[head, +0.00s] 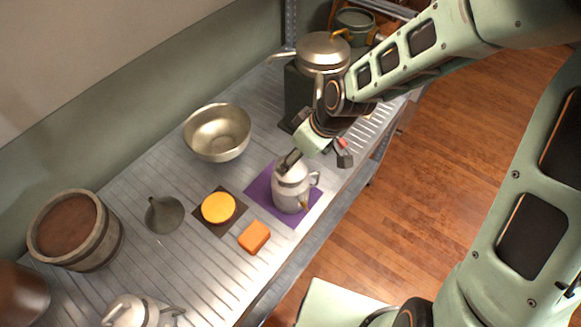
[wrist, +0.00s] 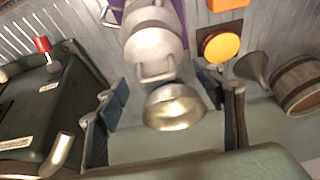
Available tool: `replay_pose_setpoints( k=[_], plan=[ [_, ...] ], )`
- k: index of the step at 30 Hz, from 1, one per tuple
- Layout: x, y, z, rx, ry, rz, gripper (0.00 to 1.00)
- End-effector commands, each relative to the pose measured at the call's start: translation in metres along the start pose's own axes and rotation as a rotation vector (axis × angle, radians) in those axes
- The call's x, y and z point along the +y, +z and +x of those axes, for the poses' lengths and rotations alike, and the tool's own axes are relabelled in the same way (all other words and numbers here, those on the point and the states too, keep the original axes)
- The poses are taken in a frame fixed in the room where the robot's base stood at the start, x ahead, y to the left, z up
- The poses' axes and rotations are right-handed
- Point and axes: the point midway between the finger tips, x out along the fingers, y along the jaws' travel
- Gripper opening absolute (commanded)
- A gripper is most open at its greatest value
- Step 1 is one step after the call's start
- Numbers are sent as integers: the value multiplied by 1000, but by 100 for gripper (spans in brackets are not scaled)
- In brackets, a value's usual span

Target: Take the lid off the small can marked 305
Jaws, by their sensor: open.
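A small grey metal can (head: 291,195) with a side handle stands upright on a purple mat (head: 258,190). Its round lid (wrist: 153,50) has a loop handle and sits on top in the wrist view. My gripper (wrist: 162,88) is open and empty, its fingers spread to either side of the lid's handle in that view. In the head view one dark fingertip overlaps the can's top edge; whether it touches cannot be told. The mark 305 is not readable. A second pale can (head: 138,314) is cut off at the bottom edge of the head view.
A metal bowl (head: 217,133) stands behind the can. A yellow disc (head: 218,208) on a dark mat, an orange block (head: 254,237), a grey funnel (head: 164,215) and a wooden barrel (head: 76,231) are to the left. A dark box with a pot (head: 322,50) stands at the back.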

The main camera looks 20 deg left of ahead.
Motion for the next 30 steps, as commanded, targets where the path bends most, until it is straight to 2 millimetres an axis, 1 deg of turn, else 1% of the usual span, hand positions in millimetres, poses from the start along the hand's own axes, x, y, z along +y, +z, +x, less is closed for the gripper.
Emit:
replay_pose_setpoints(
  k=[9,12,15,21,23,30],
  plan=[
    [4,-1,38,-1,-3,-3,62],
    [5,-1,45,0,-2,-2,62],
    [6,-1,48,0,0,-2,62],
    [6,-1,48,0,1,-1,62],
    [6,-1,48,0,1,-1,57],
    [6,-1,48,0,1,-1,30]
  ],
)
